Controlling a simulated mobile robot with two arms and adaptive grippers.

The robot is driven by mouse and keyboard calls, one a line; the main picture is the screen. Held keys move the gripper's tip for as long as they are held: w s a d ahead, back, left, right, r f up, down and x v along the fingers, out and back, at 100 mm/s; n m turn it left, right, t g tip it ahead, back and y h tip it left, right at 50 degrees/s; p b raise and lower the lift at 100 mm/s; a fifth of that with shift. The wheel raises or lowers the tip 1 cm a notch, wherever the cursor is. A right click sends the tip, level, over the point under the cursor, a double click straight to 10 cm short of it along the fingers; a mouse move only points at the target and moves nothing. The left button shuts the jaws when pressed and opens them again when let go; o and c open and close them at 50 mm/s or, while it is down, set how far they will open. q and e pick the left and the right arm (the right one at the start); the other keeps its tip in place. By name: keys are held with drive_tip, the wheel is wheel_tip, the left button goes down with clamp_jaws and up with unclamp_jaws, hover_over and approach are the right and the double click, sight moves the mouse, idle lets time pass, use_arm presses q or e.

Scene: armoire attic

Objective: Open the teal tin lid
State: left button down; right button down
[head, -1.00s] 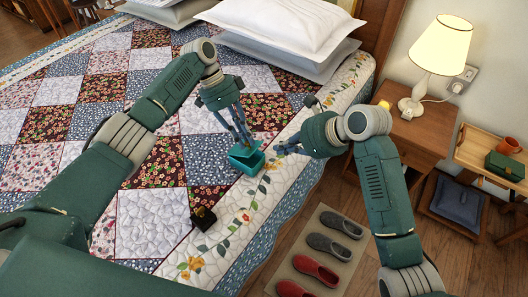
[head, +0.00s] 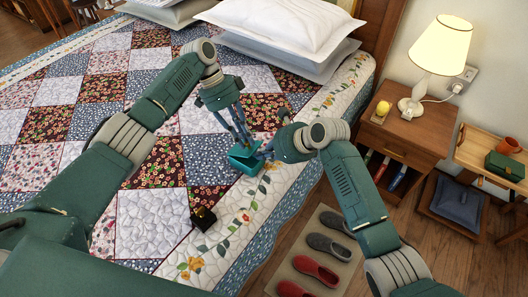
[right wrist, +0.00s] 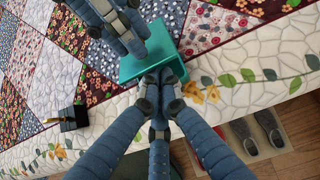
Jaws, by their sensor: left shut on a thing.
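The teal tin (head: 240,166) sits on the quilt near the bed's right side; it also shows in the right wrist view (right wrist: 130,70). My left gripper (head: 243,143) comes down from above and is shut on the tin. My right gripper (head: 266,151) is at the tin's right side. In the right wrist view its fingertips (right wrist: 160,77) are close together at the tin's near edge. Whether they grip it is unclear. The fingers partly hide the tin, and I cannot tell how far its lid is raised.
The nightstand (head: 415,135) with a lamp (head: 440,50) stands at right. Slippers (head: 328,245) lie on a floor mat. The quilt left of the tin is mostly clear.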

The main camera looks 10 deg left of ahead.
drive_tip(key=shift+w+a+r, duration=0.1)
drive_tip(key=shift+a+r, duration=0.15)
drive_tip(key=shift+r, duration=0.25)
drive_tip(key=shift+w+a+r, duration=0.1)
drive_tip(key=shift+a+r, duration=0.15)
drive_tip(key=shift+r, duration=0.2)
use_arm(q)
drive_tip(key=c, duration=1.7)
unclamp_jaws()
drive_tip(key=shift+s+d+f, duration=0.1)
drive_tip(key=shift+o, duration=0.2)
drive_tip(key=shift+a+r, duration=0.2)
drive_tip(key=shift+r, duration=0.15)
drive_tip(key=v, duration=1.1)
drive_tip(key=shift+w+r, duration=0.2)
drive_tip(key=shift+w, duration=0.05)
use_arm(e)
drive_tip(key=v, duration=1.2)
drive_tip(key=shift+d+f, duration=0.2)
drive_tip(key=shift+f, duration=0.05)
